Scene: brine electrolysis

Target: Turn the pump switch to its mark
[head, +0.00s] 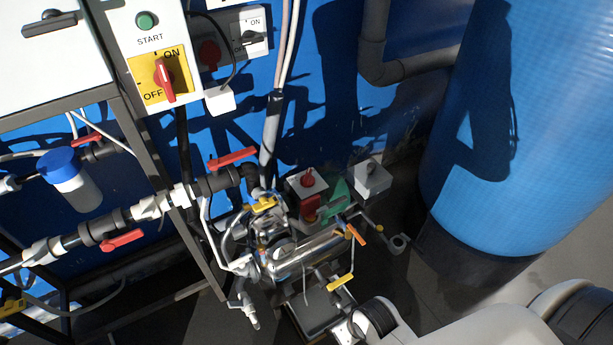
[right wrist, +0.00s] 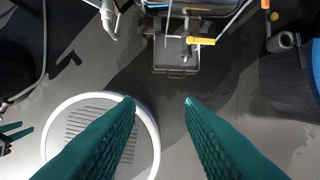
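A small grey box with a red rotary knob (head: 308,180) stands beside the shiny metal pump (head: 300,255) in the head view. A yellow ON/OFF panel with a red handle (head: 164,80) is on the wall at upper left, the handle upright. A smaller black-handled switch (head: 250,38) with OFF lettering is to its right. I cannot read which one is labelled as the pump's. My right gripper (right wrist: 160,106) is open and empty, over the floor. My left gripper (right wrist: 18,130) shows small at the left of the right wrist view, its fingers apart and nothing seen between them.
Grey pipes with red valve handles (head: 233,158) run left of the pump. A yellow handle (right wrist: 200,41) projects near the pump base. A big blue tank (head: 530,120) stands at right. Bare floor (right wrist: 172,105) lies in front of the pump.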

